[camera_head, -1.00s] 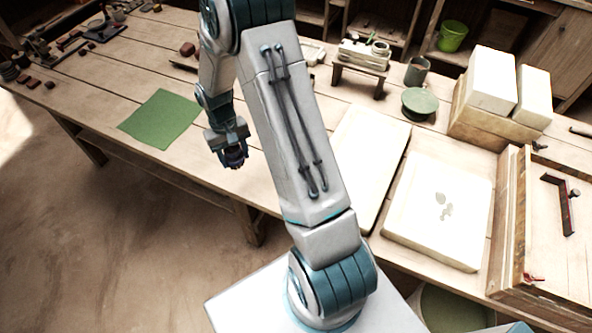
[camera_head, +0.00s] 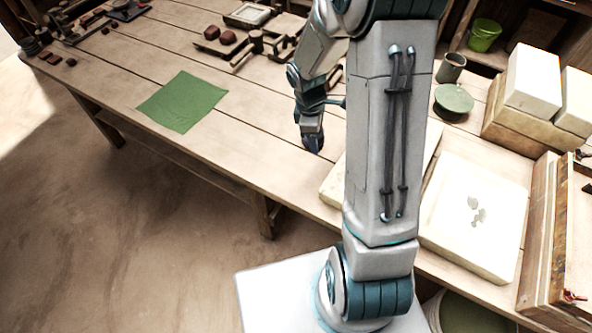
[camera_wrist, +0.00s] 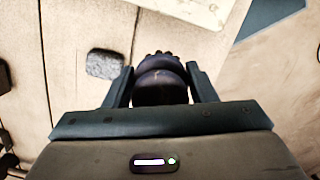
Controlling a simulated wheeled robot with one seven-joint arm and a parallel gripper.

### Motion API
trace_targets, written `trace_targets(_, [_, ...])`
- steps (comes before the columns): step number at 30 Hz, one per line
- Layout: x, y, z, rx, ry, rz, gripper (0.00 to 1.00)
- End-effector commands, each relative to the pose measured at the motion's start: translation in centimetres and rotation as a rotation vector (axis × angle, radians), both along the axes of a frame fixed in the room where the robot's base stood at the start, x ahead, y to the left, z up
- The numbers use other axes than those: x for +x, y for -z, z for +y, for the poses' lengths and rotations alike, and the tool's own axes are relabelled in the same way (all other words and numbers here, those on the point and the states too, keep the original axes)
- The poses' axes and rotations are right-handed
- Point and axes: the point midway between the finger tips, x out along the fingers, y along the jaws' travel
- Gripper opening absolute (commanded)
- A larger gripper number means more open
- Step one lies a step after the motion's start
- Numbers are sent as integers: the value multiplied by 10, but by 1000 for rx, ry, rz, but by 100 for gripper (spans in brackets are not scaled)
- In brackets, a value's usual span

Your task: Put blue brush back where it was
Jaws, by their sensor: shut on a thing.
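My gripper (camera_head: 312,138) hangs over the front edge of the workbench, between the green cloth and the pale board, in the head view. In the wrist view my gripper (camera_wrist: 160,72) is shut on a dark, rounded thing, which I take to be the blue brush (camera_wrist: 161,86). Its near end is round and smooth, and small dark bumps show at its far end. In the head view the brush (camera_head: 314,144) is a small dark-blue shape at the fingertips. The brush's former place cannot be told from these frames.
The green cloth (camera_head: 182,102) lies flat at the left. A grey block (camera_wrist: 104,64) lies on the bench in the wrist view. A pale slab (camera_head: 474,208) and white blocks (camera_head: 533,80) stand right. Brown pieces and tools lie at the back. Bare planks surround the cloth.

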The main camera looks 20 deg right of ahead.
Motion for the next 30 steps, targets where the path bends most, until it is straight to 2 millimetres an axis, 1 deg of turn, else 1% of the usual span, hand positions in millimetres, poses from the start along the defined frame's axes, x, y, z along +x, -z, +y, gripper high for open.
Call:
trace_targets(1, [-5, 3, -5, -1, -94, -3, 30])
trace_targets(6, [-17, 4, -18, -2, -425, -2, 30])
trace_targets(15, [-38, 6, -35, -2, -929, -1, 30])
trace_targets(21, [-47, 7, -41, -1, -1139, -1, 30])
trace_targets(26, [-49, 8, -42, 0, -1218, 0, 30])
trace_targets(30, [-42, 17, -32, 1, -1238, 0, 30])
